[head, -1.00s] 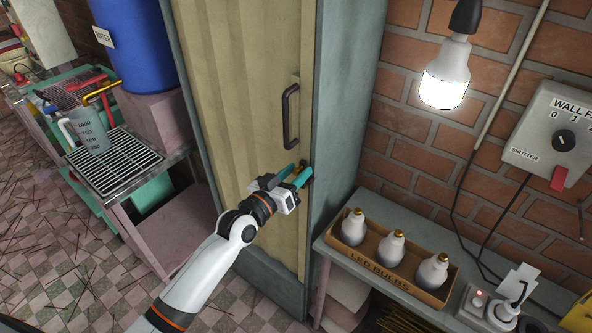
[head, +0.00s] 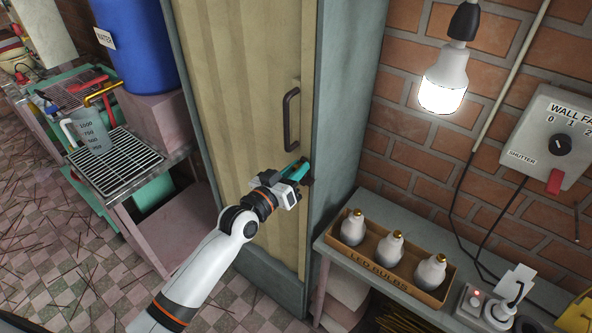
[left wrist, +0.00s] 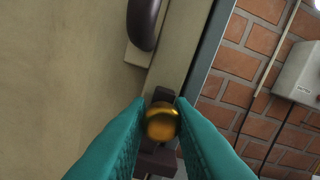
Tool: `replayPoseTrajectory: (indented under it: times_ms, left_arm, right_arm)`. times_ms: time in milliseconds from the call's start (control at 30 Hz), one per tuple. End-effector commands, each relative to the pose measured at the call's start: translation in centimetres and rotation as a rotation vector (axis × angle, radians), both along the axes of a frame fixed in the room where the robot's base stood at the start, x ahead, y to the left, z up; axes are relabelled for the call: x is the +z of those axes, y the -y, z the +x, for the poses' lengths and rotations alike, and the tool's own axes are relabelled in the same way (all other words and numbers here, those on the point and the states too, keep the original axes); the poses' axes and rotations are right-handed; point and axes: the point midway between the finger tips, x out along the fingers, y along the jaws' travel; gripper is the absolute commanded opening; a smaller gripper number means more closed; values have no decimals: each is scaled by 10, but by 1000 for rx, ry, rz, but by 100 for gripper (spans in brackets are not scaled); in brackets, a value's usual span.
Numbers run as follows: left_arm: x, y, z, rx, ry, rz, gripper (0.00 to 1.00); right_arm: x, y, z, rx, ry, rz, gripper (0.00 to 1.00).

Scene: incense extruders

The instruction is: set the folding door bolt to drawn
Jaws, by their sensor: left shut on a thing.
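The folding door (head: 243,95) is a tall beige panelled door in a grey frame, with a dark vertical handle (head: 290,120). The bolt's brass knob (left wrist: 161,121) sits on a dark bolt body (left wrist: 160,160) at the door's right edge, below the handle. My left gripper (head: 298,172) has teal fingers and is shut on the bolt knob; in the left wrist view the fingers (left wrist: 162,118) press it from both sides. In the head view the fingers hide most of the bolt. My right gripper is not in view.
A bench at the right holds a cardboard tray (head: 352,262) of LED bulbs and a socket box. A lit bulb (head: 443,85) hangs in front of the brick wall, near a wall control box (head: 548,140). A blue barrel (head: 140,45) and a rack (head: 115,158) stand left.

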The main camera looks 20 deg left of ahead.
Motion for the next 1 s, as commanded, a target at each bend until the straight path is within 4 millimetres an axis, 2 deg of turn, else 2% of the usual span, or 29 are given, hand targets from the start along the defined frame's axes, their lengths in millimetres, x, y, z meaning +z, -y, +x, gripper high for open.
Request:
replayPoseTrajectory:
  times_ms: [33, 67, 367, 400, 500, 833, 1000]
  left_arm:
    - [13, 1, 0, -2, -2, -4, 0]
    - [15, 1, 0, -2, -2, -5, 0]
    - [13, 1, 0, -2, -3, -7, 0]
    - [13, 1, 0, -2, -3, -7, 25]
    - [13, 1, 0, -2, -3, -6, 41]
    - [13, -1, -3, -1, -1, -3, 41]
    - [10, -8, -24, -2, -3, -2, 41]
  right_arm:
    - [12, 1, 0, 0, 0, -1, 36]
    - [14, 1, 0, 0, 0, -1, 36]
    - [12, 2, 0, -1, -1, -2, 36]
    - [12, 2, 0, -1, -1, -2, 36]
    - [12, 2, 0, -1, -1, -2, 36]
    - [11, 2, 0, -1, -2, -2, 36]
    - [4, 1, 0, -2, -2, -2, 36]
